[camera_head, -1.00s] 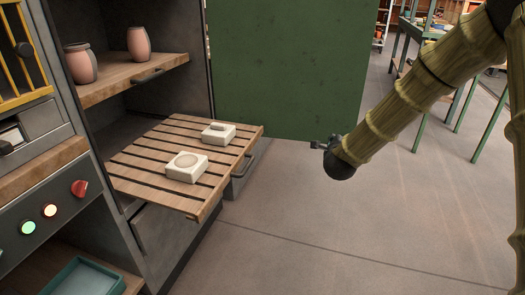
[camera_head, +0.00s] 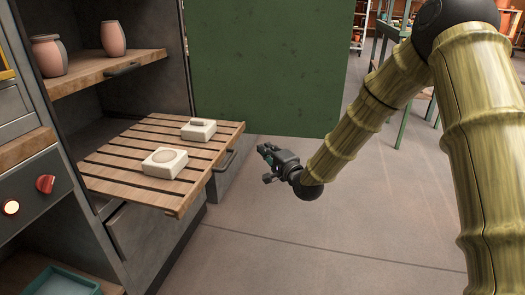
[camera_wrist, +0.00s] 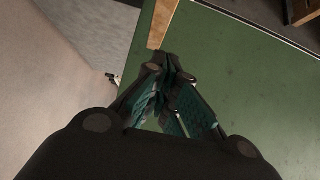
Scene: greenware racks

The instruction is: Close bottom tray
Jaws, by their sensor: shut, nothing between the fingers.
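The bottom tray (camera_head: 115,178) is a slatted wooden shelf pulled far out of the grey cabinet. Two pale blocks lie on it, one with a round hollow (camera_head: 165,162) and one with a small slot (camera_head: 198,130). A dark handle (camera_head: 226,160) is on its front edge. My gripper (camera_head: 264,149) is shut and empty, to the right of the tray's front edge and apart from it. In the wrist view the fingers (camera_wrist: 170,65) meet at their tips, with the green door behind and a strip of wood (camera_wrist: 163,24) beyond them.
The green cabinet door (camera_head: 270,70) stands open behind the tray and my gripper. An upper shelf (camera_head: 105,72) holds two pinkish pots. A control panel (camera_head: 30,195) with a red knob is at left. The floor (camera_head: 310,240) to the right is clear.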

